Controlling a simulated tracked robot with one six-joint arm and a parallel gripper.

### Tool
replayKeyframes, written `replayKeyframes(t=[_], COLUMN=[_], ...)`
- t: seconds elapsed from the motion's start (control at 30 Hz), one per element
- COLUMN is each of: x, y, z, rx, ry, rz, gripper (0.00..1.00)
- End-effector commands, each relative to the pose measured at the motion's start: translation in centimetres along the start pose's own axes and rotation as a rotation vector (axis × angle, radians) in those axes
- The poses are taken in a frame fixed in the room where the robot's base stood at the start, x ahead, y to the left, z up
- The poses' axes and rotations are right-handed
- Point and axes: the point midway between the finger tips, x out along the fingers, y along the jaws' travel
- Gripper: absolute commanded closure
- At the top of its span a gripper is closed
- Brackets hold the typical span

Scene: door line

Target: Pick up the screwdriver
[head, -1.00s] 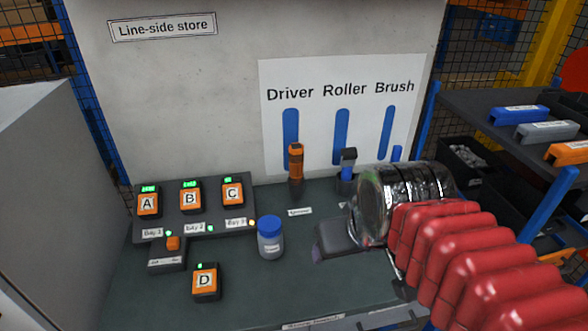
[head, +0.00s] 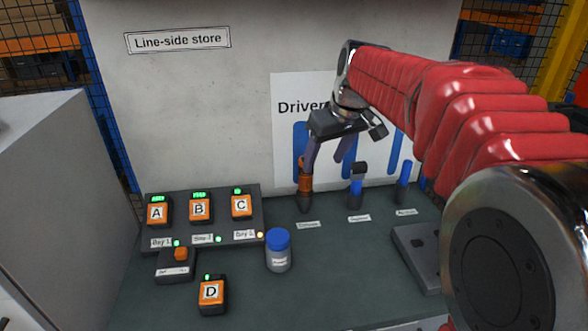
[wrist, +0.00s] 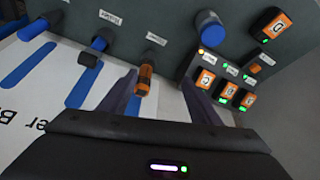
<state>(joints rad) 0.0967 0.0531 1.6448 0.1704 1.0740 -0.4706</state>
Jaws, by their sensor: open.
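The screwdriver, with an orange and black handle (head: 305,182), stands upright in a dark holder at the back of the bench, under the "Driver" outline. It also shows in the wrist view (wrist: 144,82). My gripper (head: 310,158) is open, right at the upper part of the handle, and partly hides it in the head view. In the wrist view my two fingers (wrist: 160,78) reach either side of the handle, which lies nearer the left finger. I cannot tell whether that finger touches it.
A blue-capped jar (head: 279,252) stands in front. Battery packs A, B and C sit in a charger (head: 222,225) at left; pack D (head: 212,295) lies before it. The wall panel (head: 260,100) is close behind.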

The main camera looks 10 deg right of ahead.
Motion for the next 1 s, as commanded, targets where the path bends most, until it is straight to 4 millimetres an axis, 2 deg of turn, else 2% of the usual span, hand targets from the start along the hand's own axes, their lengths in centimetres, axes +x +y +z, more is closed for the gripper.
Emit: replayKeyframes(t=[0.2,0.4,0.6,1.0], x=[3.3,6.2,7.5,7.8], y=[2.5,4.5,5.2,5.2], z=[-4.3,-7.2,-8.4,-8.4], rx=[-0.060,-0.111,-0.135,-0.138], ry=[-0.009,-0.010,-0.009,-0.010], rz=[-0.032,-0.057,-0.069,-0.070], gripper=[0.43,0.43,0.43,0.43])
